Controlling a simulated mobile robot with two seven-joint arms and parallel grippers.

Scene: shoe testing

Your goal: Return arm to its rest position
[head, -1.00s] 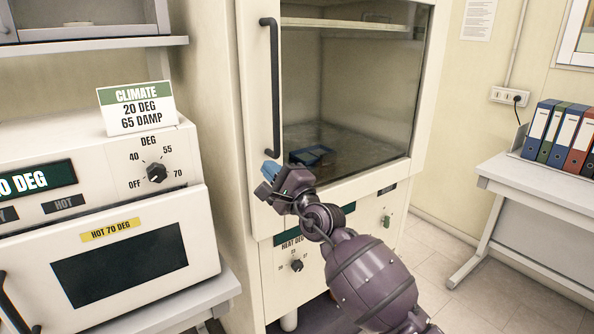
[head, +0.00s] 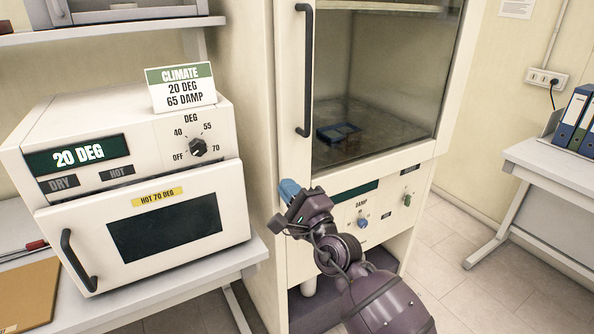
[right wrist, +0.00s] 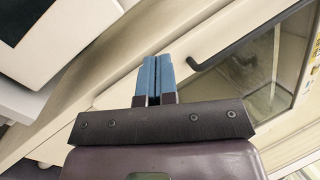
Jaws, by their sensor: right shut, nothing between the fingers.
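My right arm comes in from the bottom right of the head view, with its gripper (head: 289,190) in front of the tall climate cabinet (head: 285,90), below the lower end of its dark door handle (head: 305,70). In the right wrist view the two blue fingers (right wrist: 155,78) are together with nothing between them. The cabinet's glass door is shut. A blue tray-like item (head: 338,134) lies inside on the cabinet floor. My left gripper is not in view.
A white oven (head: 200,255) stands on the bench at left, its door shut and display reading 20 DEG. A climate sign (head: 181,88) stands on it. A side table (head: 560,165) with binders (head: 572,118) is at right. Open floor (head: 455,285) lies between cabinet and table.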

